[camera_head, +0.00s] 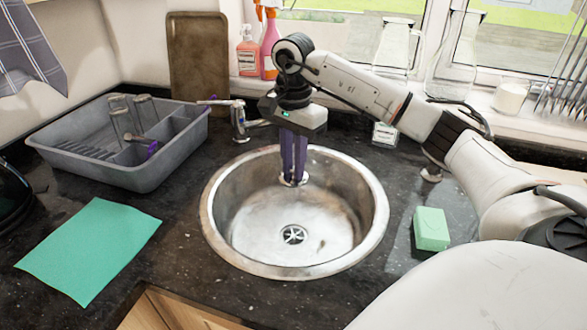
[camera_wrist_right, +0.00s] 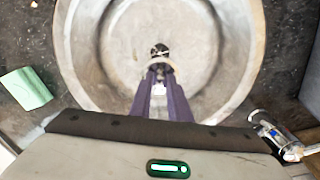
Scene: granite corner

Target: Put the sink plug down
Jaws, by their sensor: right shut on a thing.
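My right gripper (camera_head: 293,174) points straight down over the back part of the round steel sink (camera_head: 250,262). Its purple fingers are shut on the sink plug (camera_head: 291,182), a small pale disc at the fingertips. The plug appears to be above the basin floor, behind the drain (camera_head: 294,234). In the right wrist view the fingertips (camera_wrist_right: 160,74) hold the plug (camera_wrist_right: 160,64) over the sink (camera_wrist_right: 110,50), and its rim overlaps the drain from that angle. The fingers hide part of the plug. My left gripper is out of view.
A tap (camera_head: 240,122) stands at the sink's back left, near the grey dish rack (camera_head: 150,175). A green cloth (camera_head: 90,250) lies at the left, a green sponge (camera_head: 431,229) at the right. Bottles (camera_head: 248,52) and a jug (camera_head: 395,45) stand behind.

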